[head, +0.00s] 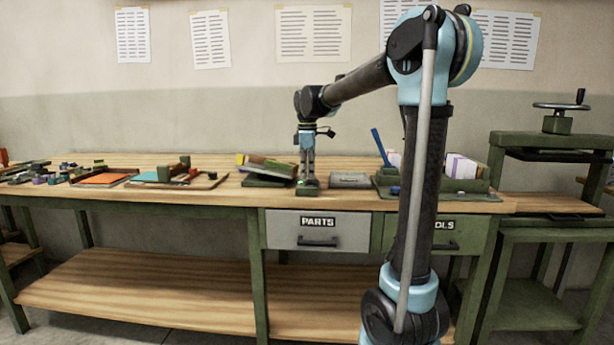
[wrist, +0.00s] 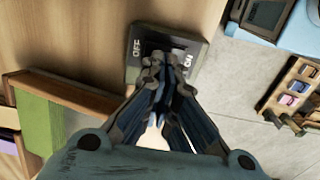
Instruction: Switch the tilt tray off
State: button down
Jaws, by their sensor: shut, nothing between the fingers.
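The switch box (wrist: 140,68) is a dark grey-green block with OFF on its left and ON on its right in the wrist view. It also shows small at the bench's front edge in the head view (head: 308,190). My gripper (wrist: 160,62) is shut and empty, its fingertips over the box, nearer the ON label. The fingers hide part of the switch, so its position and any contact cannot be told. The tilt tray (head: 263,181) stands just left of the box, tilted, with a stack on it. A brown edge and green surface show at left in the wrist view (wrist: 40,110).
The wooden bench (head: 225,200) has a PARTS drawer (head: 318,230) below the switch box. A grey plate (head: 350,180) and a green tray (head: 470,186) with paper stacks lie to the right. Boards and small blocks lie left. A press (head: 557,122) stands far right.

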notch_tip(320, 180, up, 14)
jog(key=s, duration=0.1)
jog(key=shift+s, duration=0.3)
dwell(0.4)
jog(key=shift+f, duration=0.15)
